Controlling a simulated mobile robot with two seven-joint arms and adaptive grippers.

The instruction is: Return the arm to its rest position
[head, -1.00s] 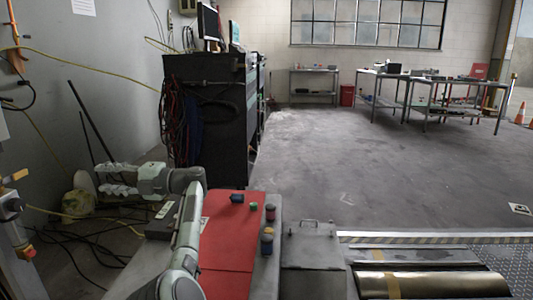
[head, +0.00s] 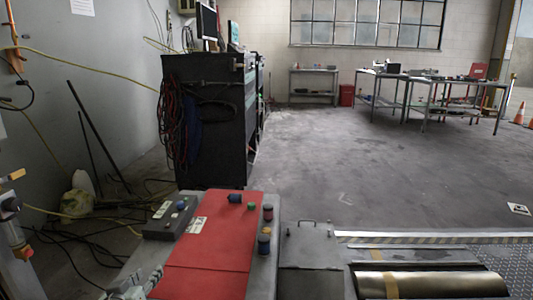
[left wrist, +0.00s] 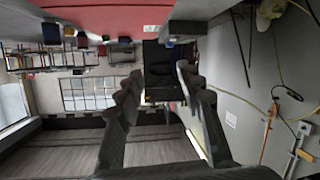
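My left gripper (head: 135,286) shows only in part at the bottom left edge of the head view, low beside the red-topped console (head: 212,240). In the left wrist view, my left gripper (left wrist: 158,80) has its two dark fingers spread apart with nothing between them, so it is open and empty. That view is upside down, with the console's red top (left wrist: 100,15) along its upper edge. Most of the left arm is out of the head view. My right gripper is in neither view.
A grey control box (head: 170,218) sits left of the red top, and several knobs (head: 265,240) line its right side. A dark cabinet (head: 205,120) stands behind. A metal roller (head: 430,285) lies at the lower right. Cables cover the floor at left; the middle floor is clear.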

